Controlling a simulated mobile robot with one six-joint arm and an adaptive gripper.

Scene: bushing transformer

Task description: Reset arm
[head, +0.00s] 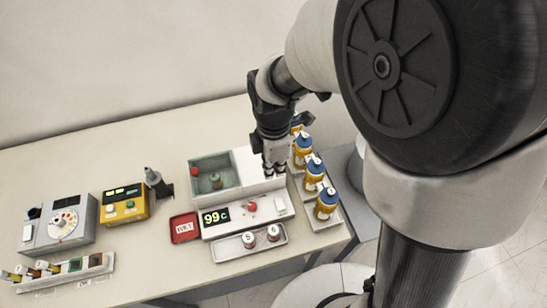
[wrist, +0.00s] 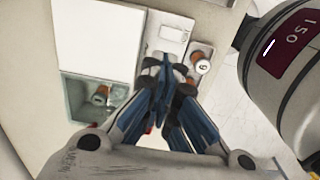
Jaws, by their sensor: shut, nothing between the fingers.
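My gripper (head: 274,172) points down over the white top of the bath unit (head: 258,160), right of its open basin, in the head view. In the wrist view my gripper (wrist: 165,68) has its blue fingers drawn together, with nothing held between them. Whether the fingertips touch the unit's top cannot be told. My arm comes in from the upper right of the head view and covers much of that side.
Blue-capped yellow bottles (head: 315,172) stand close right of my gripper. In front are a "99c" panel (head: 240,216), a red "WET" tray (head: 184,228) and a tray with two small jars (head: 249,242). A yellow device (head: 124,205) and grey dial device (head: 60,223) stand left. The back-left table is clear.

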